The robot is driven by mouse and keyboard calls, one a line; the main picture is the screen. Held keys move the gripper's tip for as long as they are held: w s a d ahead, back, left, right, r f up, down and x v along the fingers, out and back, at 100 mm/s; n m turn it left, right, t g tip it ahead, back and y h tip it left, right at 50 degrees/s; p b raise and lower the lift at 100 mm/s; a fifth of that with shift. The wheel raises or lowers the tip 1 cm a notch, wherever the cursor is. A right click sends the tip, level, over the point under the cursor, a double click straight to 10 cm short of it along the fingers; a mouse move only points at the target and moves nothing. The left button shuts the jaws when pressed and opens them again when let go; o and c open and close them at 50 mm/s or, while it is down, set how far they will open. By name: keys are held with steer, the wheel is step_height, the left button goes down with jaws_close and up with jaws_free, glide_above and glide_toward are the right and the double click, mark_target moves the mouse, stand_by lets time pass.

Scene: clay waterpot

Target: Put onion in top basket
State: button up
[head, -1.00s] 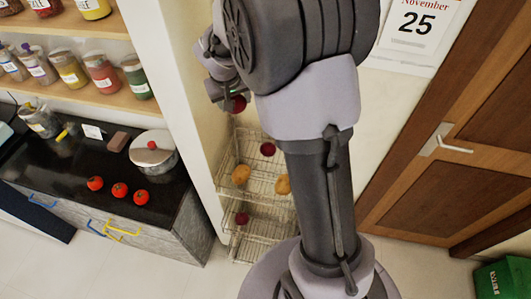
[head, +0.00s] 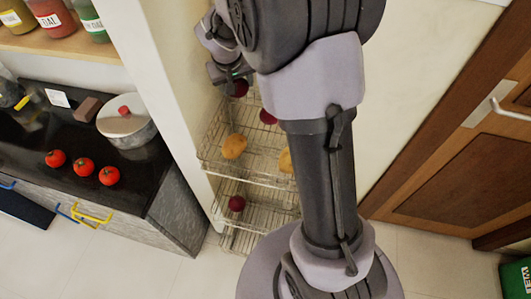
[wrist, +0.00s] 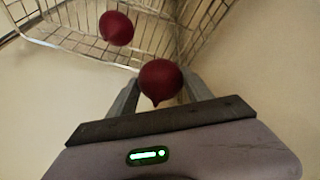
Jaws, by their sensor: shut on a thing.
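My gripper (wrist: 160,88) is shut on a dark red onion (wrist: 160,80). In the head view the held onion (head: 239,88) is just below my gripper (head: 232,80), above the top wire basket (head: 208,154). In the wrist view part of a wire basket (wrist: 75,45) shows at the top, apart from the held onion. Another red onion (head: 267,117) is in the top basket; one also shows in the wrist view (wrist: 116,28). A third red onion (head: 237,203) lies in the lower basket. My arm hides the right side of the rack.
A wall edge (head: 165,100) stands left of the rack. Beyond it, tomatoes (head: 83,165) and a lidded pot (head: 125,122) sit on a black counter (head: 60,130).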

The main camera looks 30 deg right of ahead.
step_height(320, 180, down, 11)
steer(key=b, duration=0.4)
steer(key=shift+r+b, duration=0.1)
steer(key=shift+b, duration=0.3)
steer(key=o, duration=1.2)
steer(key=shift+r, duration=0.1)
steer(key=s+a+r+m+y+p, duration=0.15)
steer(key=s+a+r, duration=0.25)
steer(key=s+r, duration=0.45)
steer(key=s+a+r+p, duration=0.3)
steer(key=s+r, duration=0.3)
steer(key=r, duration=0.5)
steer(key=s+a+r+y, duration=0.1)
steer(key=s+a, duration=0.3)
steer(key=s, duration=0.3)
steer(key=s+a+r+t+y, duration=0.1)
steer(key=s+a+y, duration=0.1)
steer(key=s, duration=0.5)
steer(key=shift+s+a+m+t, duration=0.3)
steer(key=shift+a+m, duration=0.05)
steer(key=shift+a, duration=0.55)
